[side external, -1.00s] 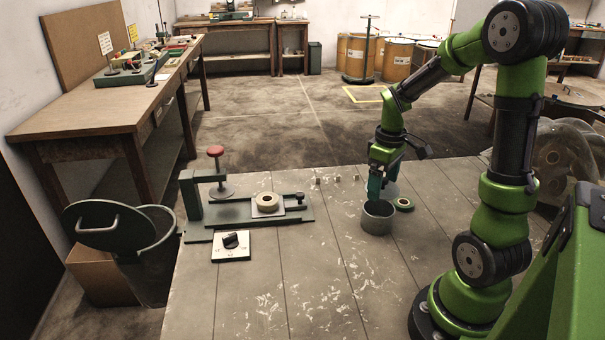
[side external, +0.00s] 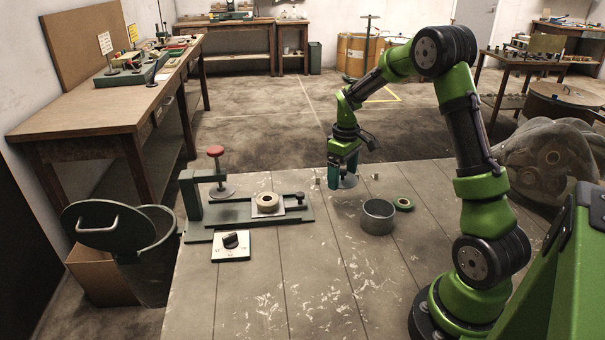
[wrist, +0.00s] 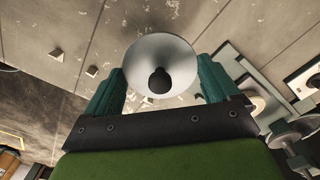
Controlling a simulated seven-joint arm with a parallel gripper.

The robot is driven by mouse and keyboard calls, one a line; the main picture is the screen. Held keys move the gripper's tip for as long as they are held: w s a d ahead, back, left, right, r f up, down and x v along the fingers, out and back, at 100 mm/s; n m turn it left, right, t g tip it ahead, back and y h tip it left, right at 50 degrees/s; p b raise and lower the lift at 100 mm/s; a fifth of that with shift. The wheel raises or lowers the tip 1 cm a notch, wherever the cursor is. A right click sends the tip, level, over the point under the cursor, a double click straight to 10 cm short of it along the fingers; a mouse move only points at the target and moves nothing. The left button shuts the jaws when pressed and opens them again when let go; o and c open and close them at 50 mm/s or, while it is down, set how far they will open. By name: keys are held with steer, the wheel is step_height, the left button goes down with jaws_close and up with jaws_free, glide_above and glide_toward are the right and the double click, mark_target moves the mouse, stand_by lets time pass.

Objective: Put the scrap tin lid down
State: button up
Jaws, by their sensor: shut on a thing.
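The scrap tin lid (wrist: 146,52) is a pale grey round disc with a dark knob (wrist: 159,80), seen between my fingers in the wrist view. In the side view the lid (side external: 349,182) shows partly behind my fingers. My gripper (side external: 343,184) is shut on the lid, low over the back part of the worktable (side external: 330,270). I cannot tell whether the lid touches the table. The grey round tin (side external: 378,222) stands uncovered on the table, to the right of and nearer than my gripper, apart from the lid.
Small pale blocks (side external: 375,177) sit near the table's back edge, close to my gripper. The winding fixture (side external: 232,212) with a tape roll (side external: 267,201) and a dial box (side external: 231,245) are left. The front table is clear.

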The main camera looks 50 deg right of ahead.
mark_target(340, 204)
steer(key=shift+f, duration=3.55)
steer(key=shift+f, duration=0.15)
steer(key=o, duration=0.7)
steer(key=shift+o, duration=0.3)
